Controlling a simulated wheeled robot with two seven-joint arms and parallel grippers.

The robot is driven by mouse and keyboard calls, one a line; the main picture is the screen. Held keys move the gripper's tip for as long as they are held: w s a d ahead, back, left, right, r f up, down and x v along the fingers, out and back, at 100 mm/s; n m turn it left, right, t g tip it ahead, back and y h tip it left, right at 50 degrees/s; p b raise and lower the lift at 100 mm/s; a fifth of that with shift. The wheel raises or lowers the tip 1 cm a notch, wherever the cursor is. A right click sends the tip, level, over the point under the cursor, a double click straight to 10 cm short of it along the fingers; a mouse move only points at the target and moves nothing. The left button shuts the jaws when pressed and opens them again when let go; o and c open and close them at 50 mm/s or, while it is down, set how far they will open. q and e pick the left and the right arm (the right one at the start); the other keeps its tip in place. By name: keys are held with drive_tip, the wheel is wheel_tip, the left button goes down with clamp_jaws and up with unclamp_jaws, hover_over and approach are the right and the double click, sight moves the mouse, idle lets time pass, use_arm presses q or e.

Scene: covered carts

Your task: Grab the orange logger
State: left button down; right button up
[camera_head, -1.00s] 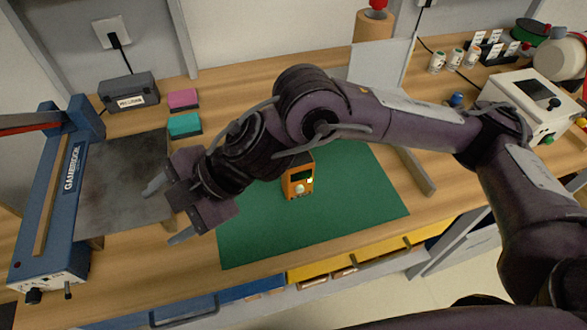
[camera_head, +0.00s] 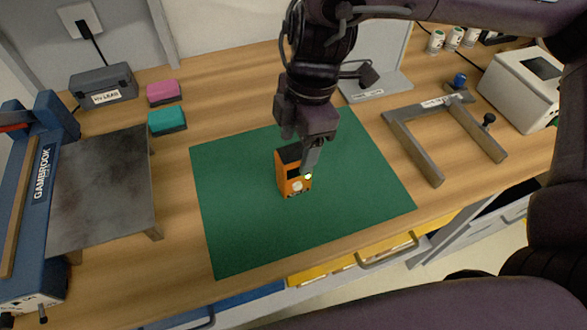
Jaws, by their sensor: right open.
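The orange logger (camera_head: 284,179) stands on the green mat (camera_head: 235,235), with a dark top, a small screen and a pale knob on its front. My right gripper (camera_head: 308,160) points down at the logger, its visible finger overlapping the logger's upper right in the view. The other finger is mostly hidden, and I cannot tell whether the gripper touches the logger. The right gripper is open and holds nothing that I can see. My left gripper is not in view.
A blue GAMBROOK device (camera_head: 42,180) with a metal plate (camera_head: 110,190) stands at left. A teal block (camera_head: 166,122), a pink block (camera_head: 163,93) and a grey case (camera_head: 104,88) are behind. A grey metal frame (camera_head: 400,136) lies right of the mat. The mat's front is clear.

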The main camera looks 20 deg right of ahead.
sight(294, 152)
drive_tip(key=shift+a+f, duration=0.25)
drive_tip(key=shift+f, duration=0.9)
drive_tip(key=shift+a+f, duration=0.2)
drive_tip(key=shift+f, duration=0.95)
drive_tip(key=c, duration=1.2)
drive_tip(key=shift+r, duration=0.1)
drive_tip(key=shift+c, duration=0.2)
